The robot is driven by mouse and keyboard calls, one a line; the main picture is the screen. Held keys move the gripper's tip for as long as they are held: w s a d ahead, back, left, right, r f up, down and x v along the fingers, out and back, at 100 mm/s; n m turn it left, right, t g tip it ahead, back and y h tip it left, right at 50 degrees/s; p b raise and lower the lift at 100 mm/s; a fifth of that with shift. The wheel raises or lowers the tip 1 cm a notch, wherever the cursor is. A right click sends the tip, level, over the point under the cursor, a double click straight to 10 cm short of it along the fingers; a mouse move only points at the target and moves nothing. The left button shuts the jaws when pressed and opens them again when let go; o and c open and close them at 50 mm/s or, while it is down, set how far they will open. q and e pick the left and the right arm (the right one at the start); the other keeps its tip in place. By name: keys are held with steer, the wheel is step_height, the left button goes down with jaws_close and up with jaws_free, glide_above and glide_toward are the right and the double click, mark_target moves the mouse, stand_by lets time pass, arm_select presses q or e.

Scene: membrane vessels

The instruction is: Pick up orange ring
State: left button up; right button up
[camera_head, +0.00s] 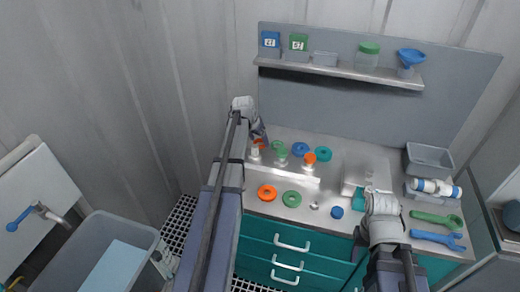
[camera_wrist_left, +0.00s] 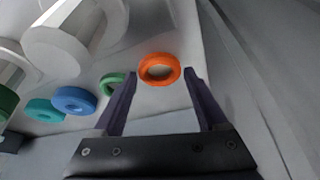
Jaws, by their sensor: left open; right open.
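In the left wrist view an orange ring (camera_wrist_left: 148,78) lies flat on the pale worktop, just beyond and between the fingertips of my left gripper (camera_wrist_left: 158,80). The gripper is open, with nothing between its fingers. In the head view my left gripper (camera_head: 261,134) is at the worktop's back left, and its wrist partly hides the orange there. Another orange ring (camera_head: 267,192) lies nearer the front edge, beside a green ring (camera_head: 291,198). My right gripper (camera_head: 374,192) is open over the right part of the worktop; its fingertips are hard to make out.
In the left wrist view a green ring (camera_wrist_left: 112,83), a blue ring (camera_wrist_left: 75,100) and large white vessels stand to the left. In the head view a blue ring (camera_head: 300,149), a teal ring (camera_head: 323,154) and an orange-topped vessel (camera_head: 309,160) are at the back. A shelf (camera_head: 340,70) overhangs.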

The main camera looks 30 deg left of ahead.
arm_select(q)
steer(key=shift+w+f, duration=0.1)
steer(key=shift+f, duration=0.1)
steer(key=c, duration=1)
steer(key=shift+r, duration=0.15)
step_height(320, 180, up, 10)
steer(key=p, duration=1)
